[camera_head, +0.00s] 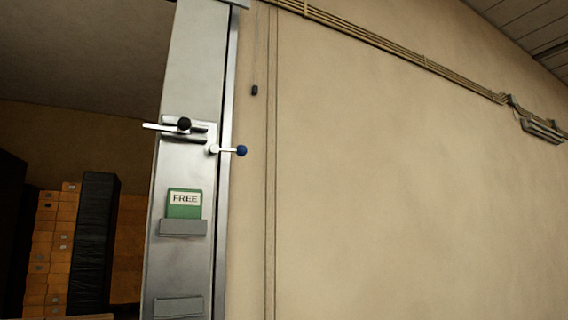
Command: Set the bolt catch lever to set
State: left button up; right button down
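A lever with a blue ball end (241,151) sticks out to the right from a pivot on the edge of a grey metal door panel (180,265). Just left of it is a second handle with a black knob (184,124) and a flat bar (155,127) that reaches left past the panel's edge. I cannot tell from markings which of these is the bolt catch lever. A green card reading FREE (184,205) stands in a grey holder (183,228) below them. Neither of my grippers shows.
Left of the panel is an opening with stacked orange boxes (52,245) and a tall black column (95,240). A plain beige wall (420,190) fills the right side. A cord with a dark end (254,90) hangs beside the panel. Pipes (400,58) run along the upper wall.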

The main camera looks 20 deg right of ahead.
aim_at(241, 150)
jog(key=l+z, duration=0.3)
jog(key=l+u, duration=0.1)
jog(key=u, duration=0.3)
jog(key=l+u, duration=0.15)
jog(key=u, duration=0.25)
jog(key=l+u, duration=0.1)
jog(key=u, duration=0.3)
jog(key=l+u, duration=0.1)
jog(key=u, duration=0.3)
jog(key=l+z, duration=0.1)
jog(key=z, duration=0.3)
jog(key=l+z, duration=0.15)
jog(key=z, duration=0.2)
jog(key=l+z, duration=0.1)
jog(key=z, duration=0.3)
jog(key=l+z, duration=0.15)
jog(key=z, duration=0.2)
